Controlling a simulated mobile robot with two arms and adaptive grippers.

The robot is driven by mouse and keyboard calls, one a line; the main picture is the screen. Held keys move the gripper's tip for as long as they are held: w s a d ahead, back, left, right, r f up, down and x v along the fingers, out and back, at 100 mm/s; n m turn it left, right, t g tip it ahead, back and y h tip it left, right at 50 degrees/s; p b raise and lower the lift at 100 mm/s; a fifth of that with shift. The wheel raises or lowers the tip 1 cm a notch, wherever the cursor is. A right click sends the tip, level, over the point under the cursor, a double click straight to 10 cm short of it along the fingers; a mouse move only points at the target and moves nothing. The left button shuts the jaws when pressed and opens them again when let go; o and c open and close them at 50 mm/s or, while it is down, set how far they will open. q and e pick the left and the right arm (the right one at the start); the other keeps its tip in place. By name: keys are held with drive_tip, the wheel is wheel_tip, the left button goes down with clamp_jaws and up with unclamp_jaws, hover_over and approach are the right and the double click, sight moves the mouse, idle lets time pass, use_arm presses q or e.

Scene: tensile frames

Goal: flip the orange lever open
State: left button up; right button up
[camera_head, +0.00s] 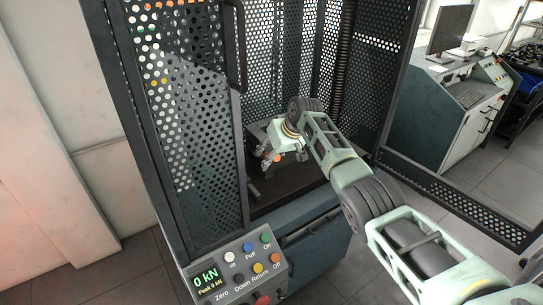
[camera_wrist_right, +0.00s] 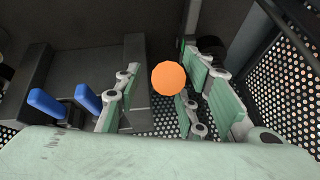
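The orange lever shows in the right wrist view as a round orange knob (camera_wrist_right: 168,78), with its shaft hidden behind it. My right gripper (camera_wrist_right: 160,88) is open, with one green-padded finger on each side of the knob. A gap shows between the knob and the left finger; the knob overlaps the right finger in the picture, and I cannot tell if they touch. In the head view my right gripper (camera_head: 272,160) is inside the mesh cage, pointing down, with a small orange spot (camera_head: 277,157) at its fingers. My left gripper is out of view.
The mesh cage door (camera_head: 200,140) stands left of my right arm, and another mesh panel (camera_head: 455,200) lies to the right. A control panel (camera_head: 240,268) with a "0 kN" display is at the front. Two blue handles (camera_wrist_right: 47,103) (camera_wrist_right: 88,98) sit left of the fingers.

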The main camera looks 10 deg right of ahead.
drive_tip(key=shift+s+a+r, duration=0.1)
drive_tip(key=shift+s, duration=0.05)
drive_tip(key=shift+r, duration=0.25)
drive_tip(key=v, duration=1.1)
drive_tip(key=shift+d, duration=0.25)
drive_tip(key=shift+r, duration=0.1)
